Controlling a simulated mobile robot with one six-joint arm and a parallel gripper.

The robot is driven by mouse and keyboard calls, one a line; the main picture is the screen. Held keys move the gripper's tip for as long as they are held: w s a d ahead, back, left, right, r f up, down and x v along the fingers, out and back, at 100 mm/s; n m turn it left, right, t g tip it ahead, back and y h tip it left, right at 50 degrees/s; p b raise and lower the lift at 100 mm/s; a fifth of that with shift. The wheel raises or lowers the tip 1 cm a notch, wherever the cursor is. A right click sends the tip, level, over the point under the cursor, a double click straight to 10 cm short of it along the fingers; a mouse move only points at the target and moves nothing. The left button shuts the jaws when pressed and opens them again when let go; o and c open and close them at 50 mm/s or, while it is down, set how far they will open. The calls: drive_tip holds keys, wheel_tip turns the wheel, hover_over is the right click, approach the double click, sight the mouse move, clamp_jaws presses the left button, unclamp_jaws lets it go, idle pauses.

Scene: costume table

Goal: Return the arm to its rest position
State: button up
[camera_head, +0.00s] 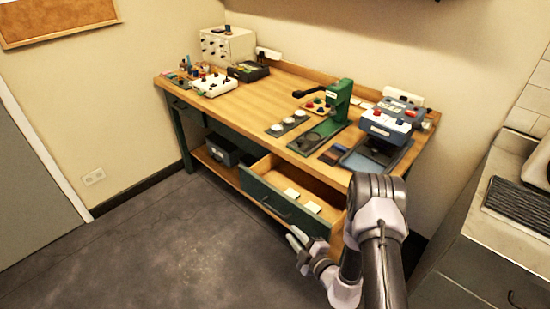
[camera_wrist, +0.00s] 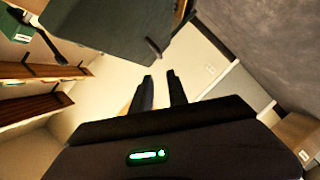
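My arm (camera_head: 383,250) reaches up from the bottom right in the head view and bends down in front of the workbench. My gripper (camera_head: 295,238) is beside the front of the open drawer, low over the floor. In the wrist view the two dark fingers of my gripper (camera_wrist: 160,75) stand apart with a gap between them and nothing in it. The drawer (camera_head: 270,199) is pulled out from the bench, with several pale flat pieces inside. In the wrist view a dark green panel (camera_wrist: 110,28), which looks like the drawer front, is close beside the fingers.
The wooden bench top (camera_head: 246,108) carries a green press (camera_head: 340,98), a blue-grey machine (camera_head: 388,122) and a white control box (camera_head: 215,86). A grey counter (camera_head: 485,225) stands at the right. The grey floor (camera_head: 170,235) at the left is clear.

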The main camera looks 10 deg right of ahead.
drive_tip(key=s+a+r+n+g+y, duration=0.35)
drive_tip(key=a+r+n, duration=0.35)
drive_tip(key=r+n, duration=0.4)
drive_tip(key=s+a+r+n+g+y, duration=0.2)
drive_tip(key=a+r+n+g+y, duration=0.3)
drive_tip(key=a+r+n, duration=0.45)
drive_tip(key=s+r+n+g+h+b, duration=0.1)
drive_tip(key=s+r+n+g+h, duration=0.3)
drive_tip(key=s+r+n, duration=0.75)
drive_tip(key=s+d+r+n+t+h, duration=0.1)
drive_tip(key=s+d+n+t+h, duration=0.2)
drive_tip(key=s+d+n+h, duration=0.5)
drive_tip(key=s+d+n+b, duration=0.1)
drive_tip(key=s+d+n, duration=0.2)
drive_tip(key=n, duration=0.9)
drive_tip(key=shift+d+r+t, duration=0.35)
drive_tip(key=shift+d, duration=0.2)
